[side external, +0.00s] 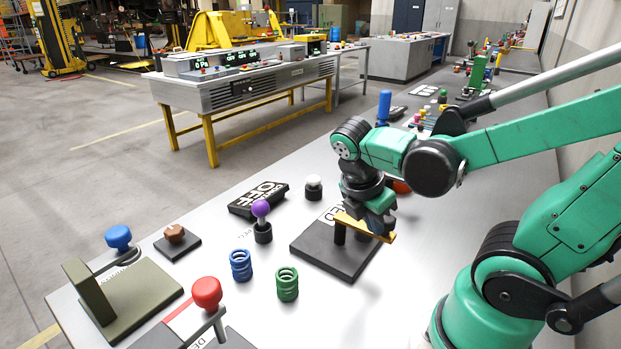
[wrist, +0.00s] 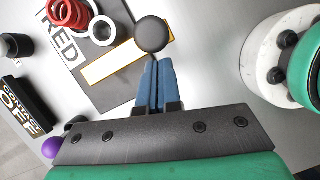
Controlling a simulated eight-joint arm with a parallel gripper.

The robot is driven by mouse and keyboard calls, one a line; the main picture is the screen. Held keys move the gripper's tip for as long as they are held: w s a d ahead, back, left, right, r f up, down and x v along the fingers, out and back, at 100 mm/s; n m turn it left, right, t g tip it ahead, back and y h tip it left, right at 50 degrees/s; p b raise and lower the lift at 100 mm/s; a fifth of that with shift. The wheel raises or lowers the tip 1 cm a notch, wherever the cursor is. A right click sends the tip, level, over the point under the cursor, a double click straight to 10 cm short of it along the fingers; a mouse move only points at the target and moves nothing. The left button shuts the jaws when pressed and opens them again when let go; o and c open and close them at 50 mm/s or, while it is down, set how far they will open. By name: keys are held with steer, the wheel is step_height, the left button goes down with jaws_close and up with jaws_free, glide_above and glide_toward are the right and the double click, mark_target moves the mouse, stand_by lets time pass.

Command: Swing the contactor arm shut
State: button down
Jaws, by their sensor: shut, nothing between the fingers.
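A yellow bar (side external: 352,223), which I take for the contactor arm, lies across a dark base plate (side external: 325,255) on a black post. In the wrist view the yellow bar (wrist: 122,62) runs slanted over the plate, with a round black knob (wrist: 151,34) near its right end. My gripper (side external: 381,232) is over the right end of the bar. In the wrist view its blue fingers (wrist: 158,64) are together with nothing between them, their tips close to the knob; I cannot tell whether they touch.
Green and blue coils (side external: 288,284) (side external: 241,265), a purple-knobbed post (side external: 262,211) and an "OFF" block (side external: 258,199) stand left of the plate. A red-knobbed lever (side external: 207,292) is in front. Bare tabletop separates them.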

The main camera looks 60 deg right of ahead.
steer(key=shift+s+d+n+t, duration=0.15)
steer(key=shift+d+n+t, duration=0.15)
steer(key=shift+d+n, duration=0.25)
steer(key=shift+s+d+n+t, duration=0.2)
steer(key=shift+d+n+t, duration=0.2)
steer(key=shift+d+n, duration=0.55)
steer(key=n, duration=0.1)
steer(key=d+n+t, duration=0.1)
steer(key=n, duration=0.1)
steer(key=shift+d, duration=0.25)
steer(key=w+d, duration=0.5)
steer(key=d, duration=0.1)
steer(key=shift+d, duration=0.35)
steer(key=shift+w, duration=0.1)
